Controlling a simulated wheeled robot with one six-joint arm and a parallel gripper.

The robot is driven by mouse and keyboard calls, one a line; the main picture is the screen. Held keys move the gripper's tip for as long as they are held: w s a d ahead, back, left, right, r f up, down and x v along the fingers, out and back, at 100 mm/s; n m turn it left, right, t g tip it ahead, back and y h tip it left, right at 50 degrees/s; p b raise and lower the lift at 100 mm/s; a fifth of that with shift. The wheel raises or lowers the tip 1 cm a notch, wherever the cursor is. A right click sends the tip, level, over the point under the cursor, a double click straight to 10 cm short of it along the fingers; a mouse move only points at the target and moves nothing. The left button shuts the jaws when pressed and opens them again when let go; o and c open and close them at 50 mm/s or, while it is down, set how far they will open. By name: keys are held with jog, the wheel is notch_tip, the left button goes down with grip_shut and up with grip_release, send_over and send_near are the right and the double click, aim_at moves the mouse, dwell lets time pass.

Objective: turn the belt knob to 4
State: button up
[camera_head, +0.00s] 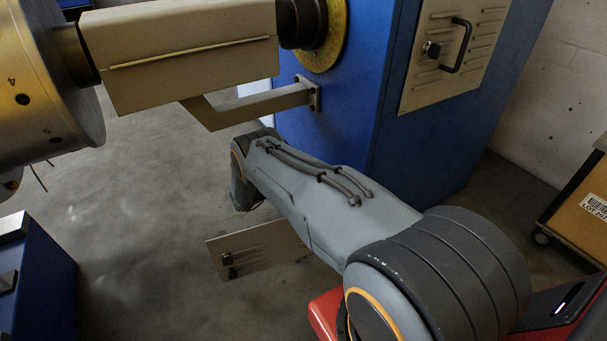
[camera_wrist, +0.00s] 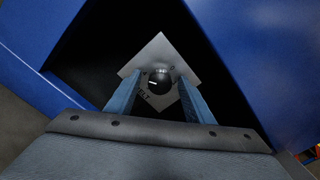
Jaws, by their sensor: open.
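The belt knob (camera_wrist: 160,83) is a small dark round knob on a pale square plate (camera_wrist: 158,52) in the wrist view. The plate appears turned like a diamond and sits inside a dark opening in a blue housing. Part of a label, "LT", shows on the plate. A short white mark on the knob points left in the picture. My gripper (camera_wrist: 159,80) is open, with one blue finger on each side of the knob. I cannot tell whether the fingers touch it. The head view does not show the knob or gripper.
A blue machine cabinet (camera_head: 350,105) with a beige cover stands behind my arm. A large metal rotor (camera_head: 45,85) and a beige beam (camera_head: 180,60) hang at upper left. A loose beige panel (camera_head: 275,243) is below my arm. A cart (camera_head: 575,215) stands right.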

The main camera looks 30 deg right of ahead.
jog(key=a+p, duration=0.1)
jog(key=a, duration=0.6)
jog(key=shift+s+a, duration=0.15)
jog(key=shift+a, duration=0.25)
